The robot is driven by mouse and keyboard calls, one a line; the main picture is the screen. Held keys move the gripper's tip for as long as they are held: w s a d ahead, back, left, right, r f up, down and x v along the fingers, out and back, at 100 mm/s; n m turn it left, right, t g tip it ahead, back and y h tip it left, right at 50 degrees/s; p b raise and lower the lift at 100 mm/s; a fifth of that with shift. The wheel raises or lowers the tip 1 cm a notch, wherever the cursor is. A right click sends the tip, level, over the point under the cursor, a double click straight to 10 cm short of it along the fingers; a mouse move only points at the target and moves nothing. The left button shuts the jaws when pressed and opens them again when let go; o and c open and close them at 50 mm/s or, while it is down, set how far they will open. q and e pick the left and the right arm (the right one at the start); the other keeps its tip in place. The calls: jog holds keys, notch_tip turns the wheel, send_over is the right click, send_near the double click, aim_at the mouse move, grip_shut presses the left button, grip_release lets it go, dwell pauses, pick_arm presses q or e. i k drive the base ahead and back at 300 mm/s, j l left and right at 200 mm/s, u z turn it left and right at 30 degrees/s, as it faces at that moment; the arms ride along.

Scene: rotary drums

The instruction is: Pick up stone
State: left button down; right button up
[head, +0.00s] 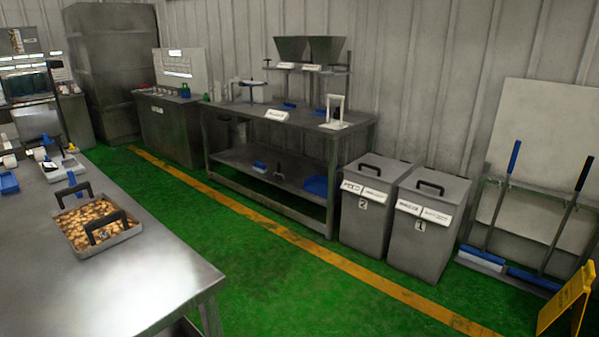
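Tan and brown pieces that look like stones (84,222) fill a shallow metal tray (112,242) with two black handles. The tray sits on the steel table (150,280) at the lower left. The pieces are too small to single out one clearly. Neither of my grippers shows in the head view.
Blue-handled tools and small trays (9,183) lie farther back on the same table. A steel workbench (270,118) with two hoppers stands by the wall. Two lidded bins (430,225), brooms (500,200) and a yellow floor sign (567,298) are at right. Green floor between is clear.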

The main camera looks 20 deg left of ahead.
aim_at(104, 234)
jog(key=i+z, duration=0.35)
jog(key=i, duration=1.25)
jog(key=i+j+u, duration=0.1)
jog(key=i+u, duration=0.75)
jog(key=u, duration=0.15)
jog(key=i+l+u, duration=0.2)
jog(key=i+u, duration=0.3)
jog(key=i+j+u, duration=0.25)
jog(key=i, duration=0.25)
jog(key=i+l+u, duration=0.1)
jog(key=i+u, duration=0.15)
jog(key=i, duration=0.25)
jog(key=i+u, duration=0.25)
jog(key=i, duration=0.25)
jog(key=i+l+u, duration=0.25)
jog(key=i, duration=0.25)
jog(key=i+l+u, duration=0.25)
jog(key=i, duration=0.2)
